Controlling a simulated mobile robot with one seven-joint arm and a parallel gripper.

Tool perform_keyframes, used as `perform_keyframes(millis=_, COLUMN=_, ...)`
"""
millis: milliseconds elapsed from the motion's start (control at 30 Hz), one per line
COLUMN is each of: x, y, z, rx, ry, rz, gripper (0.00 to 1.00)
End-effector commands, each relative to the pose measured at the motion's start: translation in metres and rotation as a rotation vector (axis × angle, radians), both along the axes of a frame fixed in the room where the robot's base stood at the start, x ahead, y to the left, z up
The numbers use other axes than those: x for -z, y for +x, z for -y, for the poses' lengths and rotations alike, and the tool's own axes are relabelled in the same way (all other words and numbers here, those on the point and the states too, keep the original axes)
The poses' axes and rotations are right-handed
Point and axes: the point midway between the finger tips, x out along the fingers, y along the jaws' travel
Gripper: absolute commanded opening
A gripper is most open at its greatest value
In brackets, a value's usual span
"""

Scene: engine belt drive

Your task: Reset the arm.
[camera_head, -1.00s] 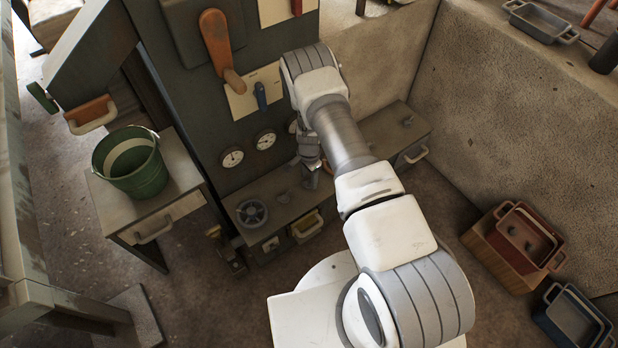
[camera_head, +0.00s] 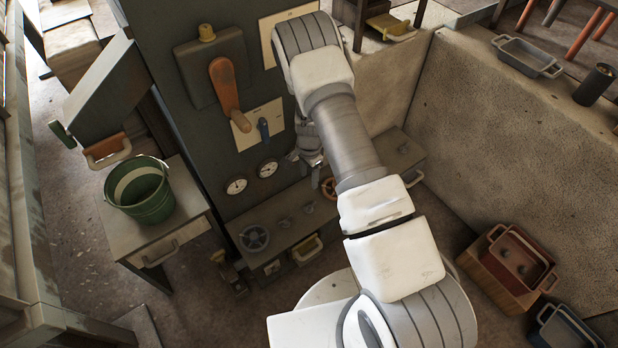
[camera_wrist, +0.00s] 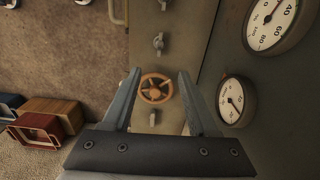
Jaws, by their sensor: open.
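My gripper (camera_wrist: 158,85) is open, with its two grey fingers apart and nothing between them. In the head view my gripper (camera_head: 318,172) hangs over the long bench at the foot of the dark panel, partly hidden by my arm. In the wrist view an orange-brown handwheel (camera_wrist: 156,88) shows between the fingertips, beyond them. The same wheel shows beside the gripper in the head view (camera_head: 329,187). I cannot see any contact between the fingers and the wheel.
Two round gauges (camera_head: 236,186) sit on the panel, close to the gripper. A large orange lever (camera_head: 226,88) and a smaller blue lever (camera_head: 263,128) stick out above them. A green bucket (camera_head: 140,188) stands on the left side table. A rough wall (camera_head: 520,160) bounds the right.

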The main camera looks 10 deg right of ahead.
Motion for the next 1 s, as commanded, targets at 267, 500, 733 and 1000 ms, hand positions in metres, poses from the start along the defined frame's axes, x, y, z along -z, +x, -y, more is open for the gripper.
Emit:
perform_keyframes(millis=267, x=0.001, y=0.000, z=0.000, rx=0.000, ry=0.000, rz=0.000, gripper=0.59)
perform_keyframes(millis=500, x=-0.006, y=0.002, z=-0.001, rx=-0.007, ry=0.003, rz=0.005, gripper=0.59)
perform_keyframes(millis=733, x=-0.079, y=0.015, z=-0.007, rx=-0.096, ry=0.032, rz=0.056, gripper=0.59)
perform_keyframes(millis=1000, x=-0.195, y=0.009, z=-0.015, rx=-0.270, ry=0.060, rz=0.135, gripper=0.59)
